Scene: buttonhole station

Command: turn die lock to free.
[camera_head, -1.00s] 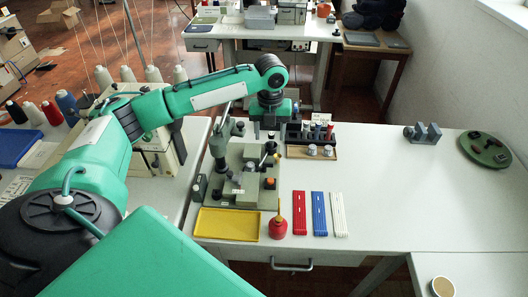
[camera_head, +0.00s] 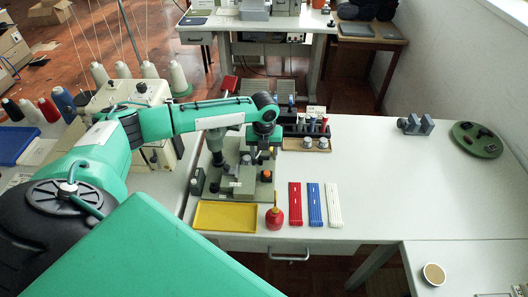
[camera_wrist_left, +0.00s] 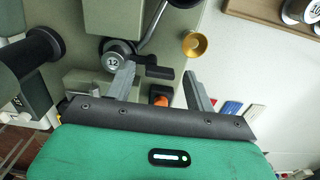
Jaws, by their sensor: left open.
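The buttonhole machine (camera_head: 240,186) stands on the table with a grey-green base, left of centre. In the left wrist view, a round die marked 12 (camera_wrist_left: 113,60) sits on it with a black lever (camera_wrist_left: 152,67) beside it; I cannot tell for certain whether this lever is the die lock or how it is set. An orange part (camera_wrist_left: 160,100) shows lower, between my fingers. My left gripper (camera_wrist_left: 158,70) is open, its fingers on either side of the lever's end, with no clear contact. In the head view the gripper (camera_head: 262,148) is over the machine's far right, partly hidden.
A brass cup (camera_wrist_left: 195,45) is close to the right finger. A rack of dies (camera_head: 305,132) stands behind the machine. The table's right is mostly clear.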

